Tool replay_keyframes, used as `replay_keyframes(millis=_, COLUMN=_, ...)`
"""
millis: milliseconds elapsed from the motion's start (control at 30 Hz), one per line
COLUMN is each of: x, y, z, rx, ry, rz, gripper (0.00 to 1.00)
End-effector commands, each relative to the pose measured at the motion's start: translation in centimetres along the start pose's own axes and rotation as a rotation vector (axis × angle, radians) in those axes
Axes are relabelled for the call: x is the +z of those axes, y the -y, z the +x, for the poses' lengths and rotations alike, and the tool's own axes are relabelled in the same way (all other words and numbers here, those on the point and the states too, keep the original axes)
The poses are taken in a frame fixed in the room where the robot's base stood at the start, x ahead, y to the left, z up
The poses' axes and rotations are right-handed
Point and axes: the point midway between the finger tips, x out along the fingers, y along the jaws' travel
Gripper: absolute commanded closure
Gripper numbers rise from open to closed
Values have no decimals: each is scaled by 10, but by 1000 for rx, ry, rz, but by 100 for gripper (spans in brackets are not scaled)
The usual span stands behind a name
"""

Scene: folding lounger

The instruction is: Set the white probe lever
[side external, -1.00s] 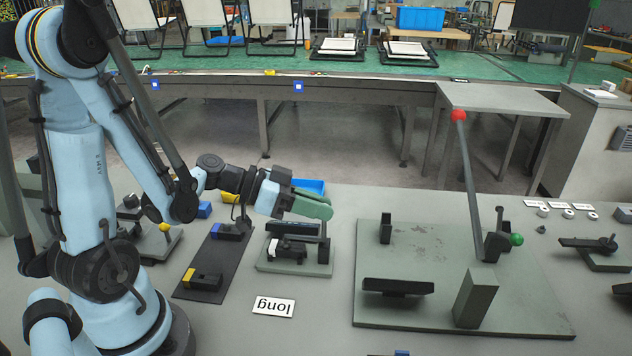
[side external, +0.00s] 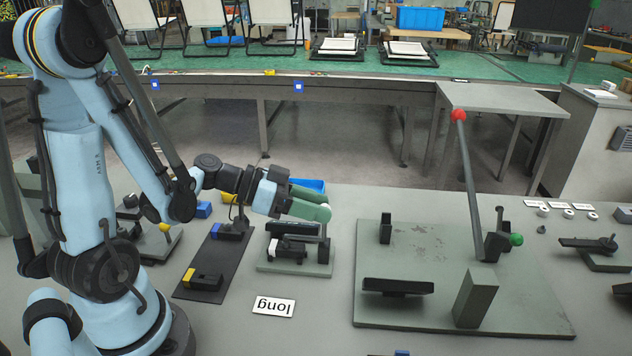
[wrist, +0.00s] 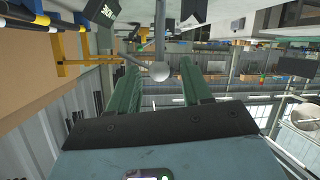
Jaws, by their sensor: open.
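My gripper (side external: 316,200) points to the right over a small grey fixture (side external: 318,268) with black parts on it. Its two green fingers are apart. In the wrist view, a white ball (wrist: 160,72) on a grey rod shows between the fingertips of my gripper (wrist: 158,66), with a gap visible on each side. This ball looks like the knob of the white probe lever. Whether it sits between the fingers or just beyond them I cannot tell. In the side view the lever is mostly hidden by the fingers.
A large grey plate (side external: 400,312) to the right carries a tall lever with a red ball (side external: 458,115) and a green knob (side external: 516,239). A dark strip (side external: 213,262) with blue and yellow-ended blocks lies left.

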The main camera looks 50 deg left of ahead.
Motion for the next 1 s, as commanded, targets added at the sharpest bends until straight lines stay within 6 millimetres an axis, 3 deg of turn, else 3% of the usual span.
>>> replay_keyframes(millis=700, x=0, y=1, z=-98, rx=-6, ry=-1, rz=-2, gripper=51)
replay_keyframes(millis=1000, x=0, y=0, z=-116, rx=-2, ry=-1, rz=0, gripper=51)
